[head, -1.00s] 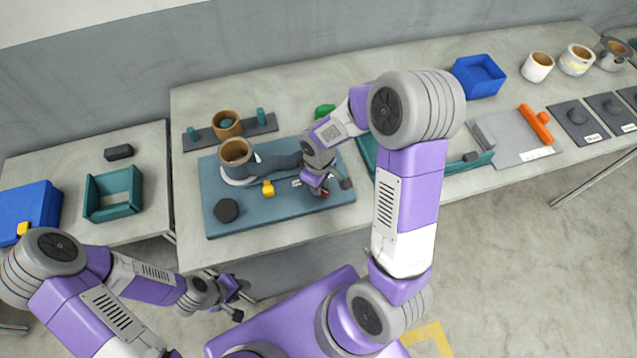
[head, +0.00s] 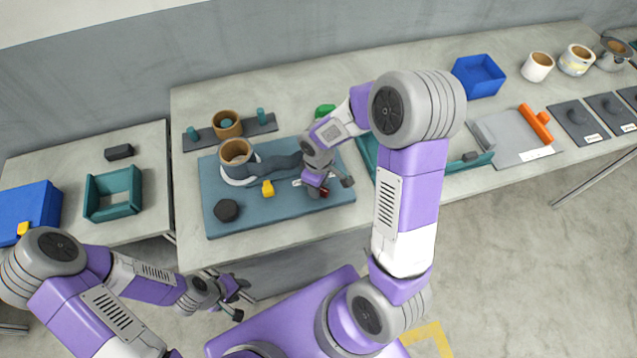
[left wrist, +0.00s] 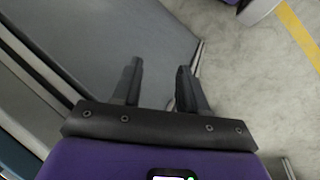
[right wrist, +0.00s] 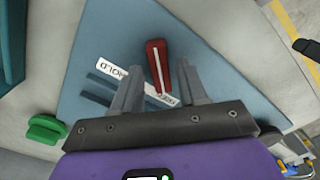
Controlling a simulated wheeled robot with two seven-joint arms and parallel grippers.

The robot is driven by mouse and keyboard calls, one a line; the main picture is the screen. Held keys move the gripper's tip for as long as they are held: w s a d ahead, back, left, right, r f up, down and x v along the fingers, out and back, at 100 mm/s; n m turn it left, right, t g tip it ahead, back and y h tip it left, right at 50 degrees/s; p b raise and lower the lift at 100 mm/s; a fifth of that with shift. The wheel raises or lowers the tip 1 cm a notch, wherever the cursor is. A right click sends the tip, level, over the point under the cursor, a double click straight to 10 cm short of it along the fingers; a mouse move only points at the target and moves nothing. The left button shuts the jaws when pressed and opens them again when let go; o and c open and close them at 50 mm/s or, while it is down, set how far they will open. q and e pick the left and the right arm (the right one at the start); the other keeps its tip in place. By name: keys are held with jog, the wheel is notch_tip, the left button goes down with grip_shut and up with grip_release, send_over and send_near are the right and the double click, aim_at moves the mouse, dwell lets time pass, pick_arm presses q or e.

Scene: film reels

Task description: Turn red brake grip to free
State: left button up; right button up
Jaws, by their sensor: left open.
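The red brake grip (right wrist: 154,54) has a white line along it and sits on the blue-grey board (right wrist: 110,28). In the right wrist view its near end lies close to the FREE label (right wrist: 163,98); the HOLD label (right wrist: 108,67) is to its left. My right gripper (right wrist: 159,72) is open, with one finger on each side of the grip and small gaps showing. In the head view the grip (head: 323,193) is a small red patch under my right gripper (head: 330,187), mostly hidden. My left gripper (head: 243,298) is open and empty in front of the table; it also shows in the left wrist view (left wrist: 160,70).
A green object (head: 324,111) lies behind my right wrist. A teal tray (head: 113,193) and a blue bin (head: 28,208) are on the left table.

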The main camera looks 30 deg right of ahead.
pick_arm(q)
jog(key=shift+r+p, duration=0.75)
pick_arm(e)
notch_tip(320, 180, up, 8)
jog(key=shift+f, duration=0.2)
jog(key=shift+s, duration=0.1)
